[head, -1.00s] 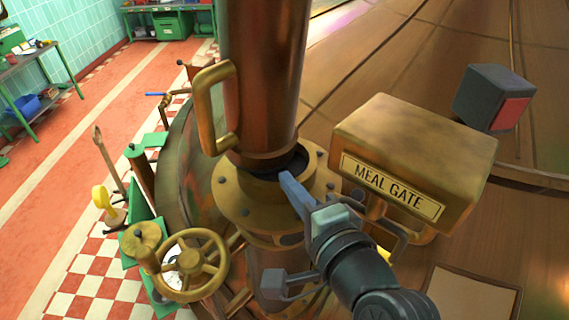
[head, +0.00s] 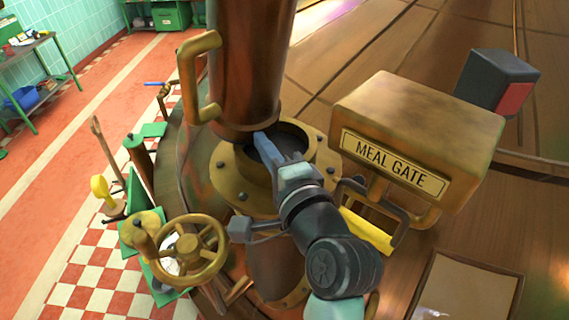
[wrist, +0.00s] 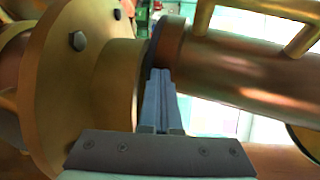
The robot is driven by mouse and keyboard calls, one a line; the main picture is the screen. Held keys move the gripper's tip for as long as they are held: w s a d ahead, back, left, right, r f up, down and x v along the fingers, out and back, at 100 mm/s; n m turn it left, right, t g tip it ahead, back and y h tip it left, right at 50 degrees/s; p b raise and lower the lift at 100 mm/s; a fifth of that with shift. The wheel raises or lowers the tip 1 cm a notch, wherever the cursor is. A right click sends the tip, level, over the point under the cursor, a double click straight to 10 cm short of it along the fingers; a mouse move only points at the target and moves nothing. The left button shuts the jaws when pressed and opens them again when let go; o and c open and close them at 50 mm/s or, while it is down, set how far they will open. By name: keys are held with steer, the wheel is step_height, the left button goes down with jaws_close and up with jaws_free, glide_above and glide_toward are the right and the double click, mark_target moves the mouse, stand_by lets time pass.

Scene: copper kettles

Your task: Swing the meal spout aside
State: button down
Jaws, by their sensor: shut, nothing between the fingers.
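The meal spout (head: 250,65) is a thick copper pipe with a brass handle (head: 190,80) on its left side. Its lower end sits off-centre toward the back left of the bolted brass flange (head: 232,180), leaving part of the dark round opening (head: 285,145) uncovered. My gripper (head: 262,140) is shut and empty, its blue-grey fingers over the opening with their tips at the spout's lower rim. In the wrist view the fingertips (wrist: 160,75) lie against or very near the spout's rim (wrist: 170,45); exact contact is hard to tell. The spout's top is out of view.
A brass box marked MEAL GATE (head: 420,140) stands close to the right of my arm, with a yellow-handled lever (head: 367,232) below it. A brass handwheel (head: 190,250) is at lower left. A dark box with a red face (head: 497,82) stands at upper right.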

steer(key=shift+w+a, duration=0.15)
steer(key=shift+a, duration=0.15)
steer(key=shift+s+d+f, duration=0.1)
steer(key=shift+s+d, duration=0.05)
steer(key=shift+s, duration=0.1)
steer(key=b+v, duration=0.3)
steer(key=v, duration=0.9)
steer(key=shift+s+d+b, duration=0.2)
steer(key=shift+b, duration=0.1)
steer(key=shift+a, duration=0.1)
